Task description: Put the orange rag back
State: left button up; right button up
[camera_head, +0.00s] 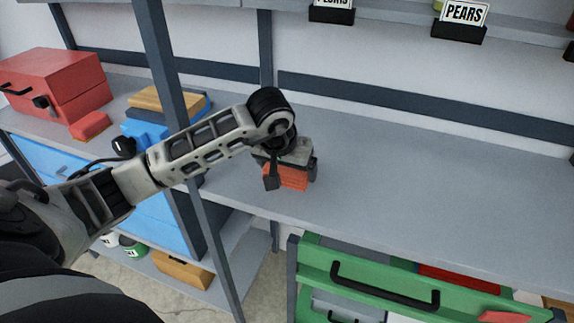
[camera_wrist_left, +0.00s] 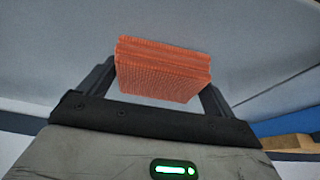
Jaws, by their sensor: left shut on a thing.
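The orange rag (camera_head: 291,177) is a folded, ribbed block in the left gripper, over the grey worktop (camera_head: 400,190). In the left wrist view the rag (camera_wrist_left: 162,70) sits between the two dark fingers of my left gripper (camera_wrist_left: 160,85). My left gripper (camera_head: 291,180) is shut on the rag and points down at the worktop. I cannot tell whether the rag touches the surface. The right gripper is not in view.
A red toolbox (camera_head: 60,82) and a small red block (camera_head: 90,126) stand at the left. A blue case (camera_head: 150,128) lies behind my arm. A post (camera_head: 165,60) stands beside my arm. Green drawers (camera_head: 375,275) are at the lower right. The worktop to the right is clear.

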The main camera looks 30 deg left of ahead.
pick_arm(q)
jog(key=shift+f+b, duration=0.2)
jog(key=shift+b, duration=0.1)
jog(key=o, duration=0.7)
jog(key=shift+r, duration=0.1)
jog(key=shift+r+p, duration=0.2)
jog(key=shift+p, duration=0.15)
jog(key=v, duration=1.2)
jog(key=shift+f, duration=0.15)
